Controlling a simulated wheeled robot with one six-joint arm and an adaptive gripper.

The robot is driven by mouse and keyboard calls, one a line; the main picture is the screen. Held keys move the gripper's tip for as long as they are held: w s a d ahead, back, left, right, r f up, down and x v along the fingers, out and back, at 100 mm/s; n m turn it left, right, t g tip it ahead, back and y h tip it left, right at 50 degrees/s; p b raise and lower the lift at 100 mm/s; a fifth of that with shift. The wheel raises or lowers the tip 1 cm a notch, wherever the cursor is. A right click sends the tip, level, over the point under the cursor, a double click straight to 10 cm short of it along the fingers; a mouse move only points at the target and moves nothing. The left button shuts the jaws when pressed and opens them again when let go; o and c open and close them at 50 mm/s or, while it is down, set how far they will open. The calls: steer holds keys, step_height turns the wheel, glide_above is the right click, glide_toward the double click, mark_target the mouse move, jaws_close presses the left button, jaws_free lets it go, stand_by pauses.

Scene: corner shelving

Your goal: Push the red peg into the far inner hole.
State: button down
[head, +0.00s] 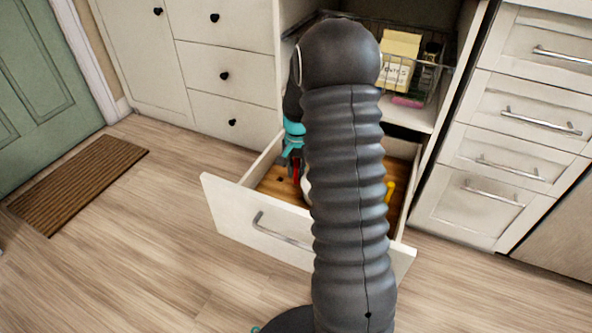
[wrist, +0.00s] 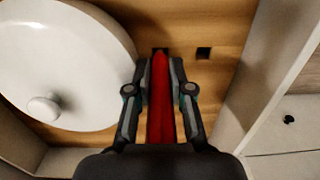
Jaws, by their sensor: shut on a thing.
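The red peg (wrist: 160,100) is a long red bar held between the two fingers of my gripper (wrist: 160,88) in the wrist view. Its far tip overlaps a dark square hole (wrist: 159,50) in the wooden board; I cannot tell whether the tip is in it or above it. A second square hole (wrist: 204,53) to the right is empty. In the head view, the peg (head: 296,171) shows as a small red strip below my gripper (head: 293,158), over the open drawer. My arm hides much of the drawer's inside.
A white round lid with a knob (wrist: 65,65) lies close left of my gripper. The open drawer's front (head: 240,222) and side walls surround the board (head: 283,182). A wire basket (head: 430,75) sits on the shelf above.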

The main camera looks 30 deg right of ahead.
steer(key=shift+f+b, duration=0.35)
steer(key=shift+f, duration=0.3)
steer(key=c, duration=1)
jaws_free()
steer(key=shift+o, duration=0.2)
steer(key=r, duration=1.2)
steer(key=shift+w+d, duration=0.1)
steer(key=shift+d, duration=0.1)
